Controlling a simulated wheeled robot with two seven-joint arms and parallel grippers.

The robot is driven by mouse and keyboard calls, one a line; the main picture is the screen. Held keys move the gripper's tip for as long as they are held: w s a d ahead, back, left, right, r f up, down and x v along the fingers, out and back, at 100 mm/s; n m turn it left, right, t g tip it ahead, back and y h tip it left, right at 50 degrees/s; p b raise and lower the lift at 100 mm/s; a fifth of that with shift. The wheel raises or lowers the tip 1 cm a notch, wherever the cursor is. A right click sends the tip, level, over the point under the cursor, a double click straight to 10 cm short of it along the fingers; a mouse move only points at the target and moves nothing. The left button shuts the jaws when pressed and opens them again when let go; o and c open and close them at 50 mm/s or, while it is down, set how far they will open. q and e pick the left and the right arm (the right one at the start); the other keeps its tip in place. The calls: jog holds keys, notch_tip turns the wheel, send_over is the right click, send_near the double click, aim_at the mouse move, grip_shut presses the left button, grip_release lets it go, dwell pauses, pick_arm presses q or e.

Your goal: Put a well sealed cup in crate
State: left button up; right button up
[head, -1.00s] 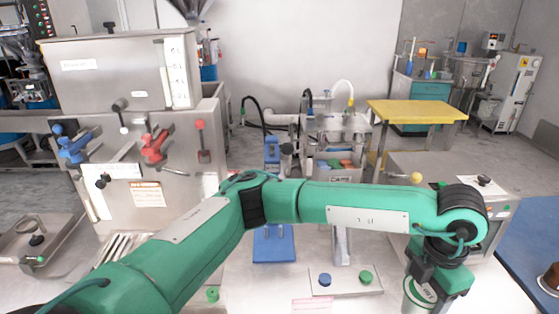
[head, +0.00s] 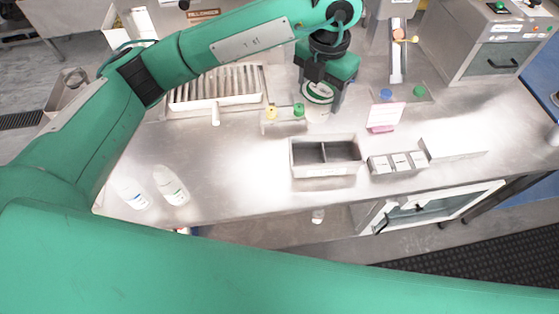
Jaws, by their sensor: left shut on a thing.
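My left gripper (head: 320,101) is shut on a cup (head: 318,92) above the steel worktop. The cup's round top is white with a green mark. The gripper hides most of its body, and the seal is too small to judge. A grey crate (head: 325,171) with a divider stands on the worktop, below and slightly right of the cup in the picture. Its two compartments look empty. The cup is apart from the crate. My right gripper is not in view.
A slatted tray (head: 215,100) and a small panel with yellow and green buttons (head: 284,125) lie left of the gripper. Small white boxes (head: 397,164) stand right of the crate. Two white bottles (head: 170,186) stand front left. The worktop between bottles and crate is clear.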

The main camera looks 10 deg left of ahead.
pick_arm(q)
jog(key=shift+s+a+f, duration=0.1)
jog(key=shift+a+f, duration=0.15)
notch_tip(320, 180, down, 20)
jog(key=p, duration=0.5)
jog(key=shift+r, duration=0.2)
jog(key=shift+f, duration=0.1)
jog(key=o, duration=0.9)
jog(key=shift+f+b, duration=0.1)
jog(key=shift+b, duration=0.2)
jog(key=shift+o, duration=1)
